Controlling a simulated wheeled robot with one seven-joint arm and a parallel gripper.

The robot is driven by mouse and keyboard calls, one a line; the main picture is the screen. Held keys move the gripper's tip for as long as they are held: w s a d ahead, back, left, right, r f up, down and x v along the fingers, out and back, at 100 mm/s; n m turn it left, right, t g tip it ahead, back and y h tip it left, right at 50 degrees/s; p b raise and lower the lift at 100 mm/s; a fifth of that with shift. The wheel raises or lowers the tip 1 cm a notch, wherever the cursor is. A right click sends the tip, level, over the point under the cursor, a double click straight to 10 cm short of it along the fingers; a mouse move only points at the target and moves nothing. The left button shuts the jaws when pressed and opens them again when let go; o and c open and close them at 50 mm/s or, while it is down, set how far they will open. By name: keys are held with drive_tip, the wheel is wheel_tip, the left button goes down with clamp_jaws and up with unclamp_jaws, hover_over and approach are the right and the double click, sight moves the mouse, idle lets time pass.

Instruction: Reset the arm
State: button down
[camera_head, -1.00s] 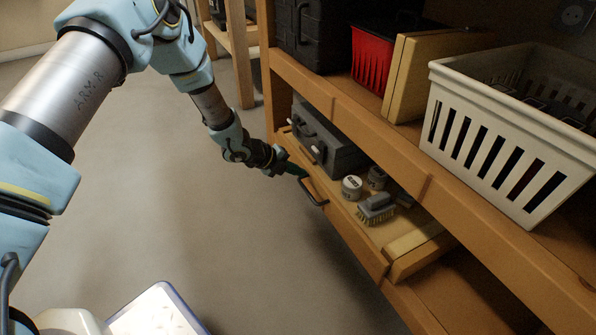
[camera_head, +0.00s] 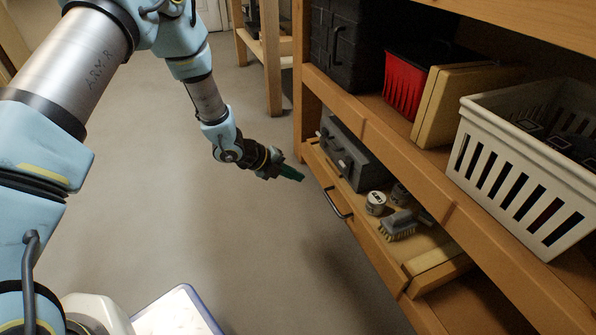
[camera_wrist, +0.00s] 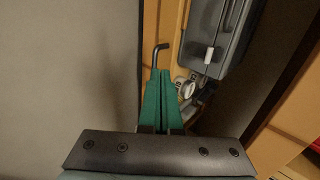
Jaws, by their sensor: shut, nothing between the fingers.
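My gripper (camera_head: 291,173) hangs in the air left of the open drawer (camera_head: 372,236), apart from the drawer's dark handle (camera_head: 337,203) in the head view. In the wrist view its green fingers (camera_wrist: 160,76) lie together with nothing between them. The handle's bent end (camera_wrist: 160,47) shows just past the fingertips there. My arm reaches down from the upper left, bent at the elbow.
The drawer holds a grey toolbox (camera_head: 350,155), small tins (camera_head: 376,203) and a brush (camera_head: 398,226). On the shelf above stand a black case (camera_head: 345,45), a red basket (camera_head: 404,87), a wooden box (camera_head: 450,105) and a white crate (camera_head: 520,165).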

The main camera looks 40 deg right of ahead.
drive_tip(key=shift+a+r, duration=0.1)
drive_tip(key=shift+a, duration=0.05)
drive_tip(key=w+a+r+n+t+y+p, duration=0.1)
drive_tip(key=w+a+r+n+t, duration=0.2)
drive_tip(key=w+a+r+n, duration=0.5)
drive_tip(key=w+a+r+n+t+y+p, duration=0.1)
drive_tip(key=w+a+r+n+t, duration=0.25)
drive_tip(key=w+a, duration=0.4)
drive_tip(key=w+a+r+n+t+y+p, duration=0.1)
drive_tip(key=w+a+r+n+y, duration=0.1)
drive_tip(key=a+r+n, duration=0.4)
drive_tip(key=w+a+r+n+t+y+p, duration=0.1)
drive_tip(key=w+a+r+n+y, duration=0.2)
drive_tip(key=a, duration=0.6)
drive_tip(key=s+a+r+n+g+y+p, duration=0.1)
drive_tip(key=s+a+r+n, duration=0.25)
drive_tip(key=a+n, duration=0.35)
drive_tip(key=s+a+r+n+g+y+p, duration=0.1)
drive_tip(key=s+a+r+n, duration=0.25)
drive_tip(key=a+n, duration=0.4)
drive_tip(key=s+a+r+n+g, duration=0.25)
drive_tip(key=s+a+n, duration=0.2)
drive_tip(key=s, duration=0.35)
wheel_tip(320, 180, up, 38)
drive_tip(key=t+p, duration=0.1)
drive_tip(key=p, duration=3.7)
drive_tip(key=shift+w+a+p, duration=0.25)
drive_tip(key=shift+a+p, duration=0.1)
drive_tip(key=shift+p, duration=0.05)
drive_tip(key=shift+m, duration=0.25)
